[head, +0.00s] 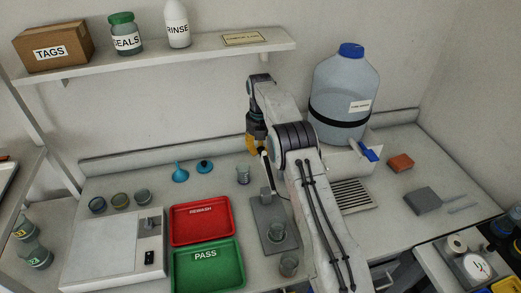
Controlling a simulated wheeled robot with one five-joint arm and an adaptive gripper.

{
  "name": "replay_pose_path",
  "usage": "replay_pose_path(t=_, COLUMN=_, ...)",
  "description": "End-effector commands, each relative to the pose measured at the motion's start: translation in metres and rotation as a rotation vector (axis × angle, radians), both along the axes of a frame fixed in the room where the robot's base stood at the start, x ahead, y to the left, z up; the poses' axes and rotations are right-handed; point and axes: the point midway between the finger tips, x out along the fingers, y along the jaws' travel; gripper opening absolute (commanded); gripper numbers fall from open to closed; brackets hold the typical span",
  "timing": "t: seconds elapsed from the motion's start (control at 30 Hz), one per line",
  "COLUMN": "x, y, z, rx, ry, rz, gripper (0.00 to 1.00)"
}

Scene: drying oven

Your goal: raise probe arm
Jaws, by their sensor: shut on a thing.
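A dark grey base plate (287,241) lies on the bench, with a small clear glass (276,233) on its front part. A thin pale probe arm (266,172) rises above the plate's back end, just under my gripper. My gripper (262,150) hangs over the back of the plate and is shut on the probe arm. A yellow part shows at the gripper's left side. My own arm hides the right side of the grip, so the exact contact cannot be seen.
Red REWASH tray (175,222) and green PASS tray (178,265) lie left of the plate. One glass (243,175) stands behind it, another (288,264) in front. A large blue-capped jug (340,95) stands at right. A shelf (200,49) runs above.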

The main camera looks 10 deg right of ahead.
Motion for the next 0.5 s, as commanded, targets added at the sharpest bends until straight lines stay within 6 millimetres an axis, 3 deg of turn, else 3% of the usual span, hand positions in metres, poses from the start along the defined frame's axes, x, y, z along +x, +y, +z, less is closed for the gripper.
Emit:
replay_pose_path(t=0.4, x=0.0056, y=-0.004, z=-0.0065, rx=0.0, ry=-0.018, rz=-0.01, gripper=0.0)
replay_pose_path(t=0.43, x=0.0056, y=-0.004, z=-0.0065, rx=0.0, ry=-0.018, rz=-0.01, gripper=0.24)
replay_pose_path(t=0.5, x=0.0057, y=-0.0039, z=-0.0064, rx=0.0, ry=-0.018, rz=-0.009, gripper=0.3)
